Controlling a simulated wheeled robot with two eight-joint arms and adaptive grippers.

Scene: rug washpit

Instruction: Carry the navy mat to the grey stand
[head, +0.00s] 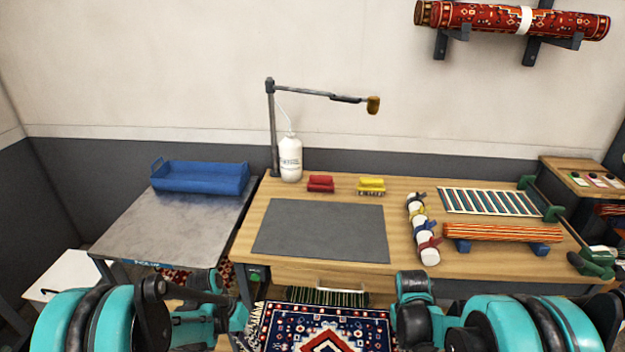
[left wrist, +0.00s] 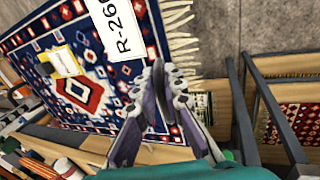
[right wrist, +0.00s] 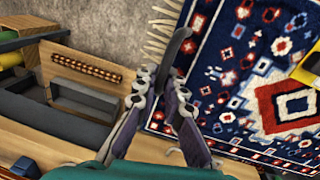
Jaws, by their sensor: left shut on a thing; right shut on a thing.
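The navy mat (head: 325,325) has a red and white medallion, a patterned border and pale fringe. It hangs in front of me between my two grippers, and its lower part is cut off in the head view. My left gripper (left wrist: 160,80) is shut on one edge of the mat, near a white tag marked R-26. My right gripper (right wrist: 160,85) is shut on the opposite side, beside the fringe. A grey-topped table (head: 130,230) with a blue front label stands at the left; I cannot tell whether it is the grey stand.
A blue tray (head: 200,178) sits on the grey top's back. The wooden bench (head: 320,272) ahead holds a grey pad (head: 320,230), a white bottle (head: 291,160), red and yellow brushes, and a rolled striped rug (head: 500,232). The grey table's front is clear.

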